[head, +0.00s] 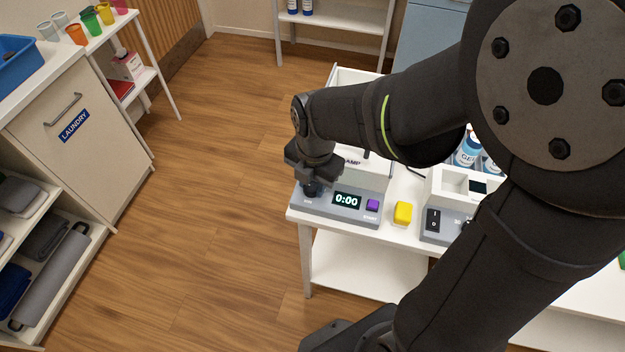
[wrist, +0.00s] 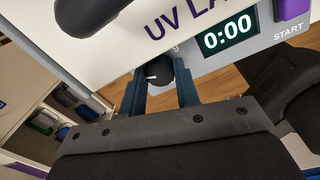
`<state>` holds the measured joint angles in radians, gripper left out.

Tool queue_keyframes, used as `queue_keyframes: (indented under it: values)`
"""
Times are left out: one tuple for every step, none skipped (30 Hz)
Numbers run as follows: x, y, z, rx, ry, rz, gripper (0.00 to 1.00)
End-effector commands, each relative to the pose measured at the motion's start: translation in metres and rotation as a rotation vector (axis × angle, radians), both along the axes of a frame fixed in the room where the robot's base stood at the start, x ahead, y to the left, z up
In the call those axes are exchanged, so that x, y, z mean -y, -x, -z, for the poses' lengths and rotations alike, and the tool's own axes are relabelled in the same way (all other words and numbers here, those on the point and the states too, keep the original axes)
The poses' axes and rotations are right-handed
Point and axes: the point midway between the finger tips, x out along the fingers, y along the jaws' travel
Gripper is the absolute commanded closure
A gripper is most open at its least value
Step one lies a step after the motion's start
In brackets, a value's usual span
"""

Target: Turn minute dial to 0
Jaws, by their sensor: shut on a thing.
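The UV lamp unit (head: 335,208) stands on a white table, with a grey front panel. Its display (head: 346,200) reads 0:00, and the same display (wrist: 229,33) is clear in the wrist view. The minute dial (wrist: 154,70) is a dark round knob with a white pointer mark, left of the display. My gripper (wrist: 161,84) has one finger on each side of the dial and is shut on it. In the head view my gripper (head: 312,182) comes down over the dial and hides most of it. A purple START button (head: 372,205) is right of the display.
A yellow block (head: 403,213) sits right of the lamp unit, beside another grey and white device (head: 437,222) with a rocker switch. Blue-labelled bottles (head: 467,152) stand behind that device. Open wooden floor (head: 220,200) lies left of the table.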

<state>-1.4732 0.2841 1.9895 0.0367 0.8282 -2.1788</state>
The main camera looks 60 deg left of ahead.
Motion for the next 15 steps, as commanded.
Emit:
queue_keyframes:
  values:
    - [-0.0011, 0.0000, -0.0010, 0.000, -0.004, -0.002, 0.94]
    - [-0.0011, 0.0000, -0.0010, 0.000, -0.004, -0.002, 0.94]
    - [-0.0011, 0.0000, -0.0010, 0.000, -0.004, -0.002, 0.94]
    - [-0.0011, 0.0000, -0.0010, 0.000, -0.004, -0.002, 0.94]
    - [-0.0011, 0.0000, -0.0010, 0.000, -0.004, -0.002, 0.94]
    - [-0.0012, 0.0000, -0.0011, 0.000, -0.004, -0.002, 0.94]
    - [-0.0011, 0.0000, -0.0010, 0.000, -0.004, -0.002, 0.94]
    - [-0.0012, 0.0000, -0.0011, 0.000, -0.004, -0.002, 0.94]
    - [-0.0011, 0.0000, -0.0010, 0.000, -0.004, -0.002, 0.69]
    - [-0.0012, 0.0000, -0.0011, 0.000, -0.004, -0.002, 0.63]
    - [-0.0011, 0.0000, -0.0009, 0.000, -0.004, -0.002, 0.57]
    - [-0.0009, 0.0000, -0.0008, 0.001, -0.003, -0.002, 0.49]
    - [-0.0009, 0.0000, -0.0007, 0.001, -0.003, -0.001, 0.49]
    - [-0.0007, 0.0000, -0.0007, 0.001, -0.003, -0.001, 0.49]
    - [-0.0006, 0.0000, -0.0006, 0.001, -0.003, -0.001, 0.49]
